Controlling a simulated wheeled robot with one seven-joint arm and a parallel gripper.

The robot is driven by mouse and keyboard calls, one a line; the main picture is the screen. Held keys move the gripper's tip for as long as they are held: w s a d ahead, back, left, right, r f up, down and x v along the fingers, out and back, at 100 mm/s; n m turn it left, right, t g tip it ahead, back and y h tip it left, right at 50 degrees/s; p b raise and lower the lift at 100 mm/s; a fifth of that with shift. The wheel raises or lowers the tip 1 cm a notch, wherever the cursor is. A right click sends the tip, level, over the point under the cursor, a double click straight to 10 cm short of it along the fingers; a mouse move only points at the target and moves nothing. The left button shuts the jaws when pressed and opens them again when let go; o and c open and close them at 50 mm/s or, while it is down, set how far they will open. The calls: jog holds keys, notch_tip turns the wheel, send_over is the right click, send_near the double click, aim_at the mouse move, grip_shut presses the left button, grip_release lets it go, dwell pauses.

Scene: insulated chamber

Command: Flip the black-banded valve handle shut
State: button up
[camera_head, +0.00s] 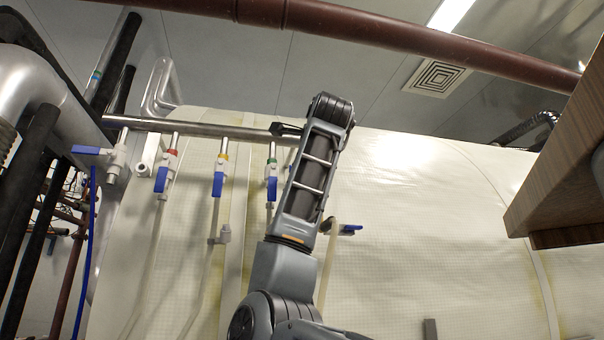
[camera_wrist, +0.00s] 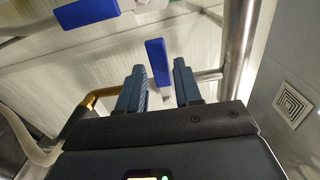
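Several valves with blue handles hang from a steel pipe in the head view. Red-banded (camera_head: 162,178), yellow-banded (camera_head: 218,182) and green-banded (camera_head: 271,187) valves have handles pointing down. I cannot make out a black band; that valve may be hidden behind my arm. My gripper (camera_head: 287,131) is at the pipe, beside the arm's upper end, mostly hidden in the head view. In the wrist view my gripper (camera_wrist: 159,78) is open, its two dark fingers apart. A blue handle (camera_wrist: 157,62) appears between them; I cannot tell whether they touch it. Another blue handle (camera_wrist: 86,12) lies at the upper left.
The steel pipe (camera_head: 222,130) runs above the valves. A sideways blue handle (camera_head: 90,150) is at its left end, and another (camera_head: 350,228) is right of my arm. A wooden shelf (camera_head: 560,165) juts in at the right. A brown pipe (camera_head: 350,28) crosses overhead.

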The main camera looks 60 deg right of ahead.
jog(key=v, duration=0.4)
jog(key=shift+d+b, duration=0.1)
jog(key=shift+b, duration=0.25)
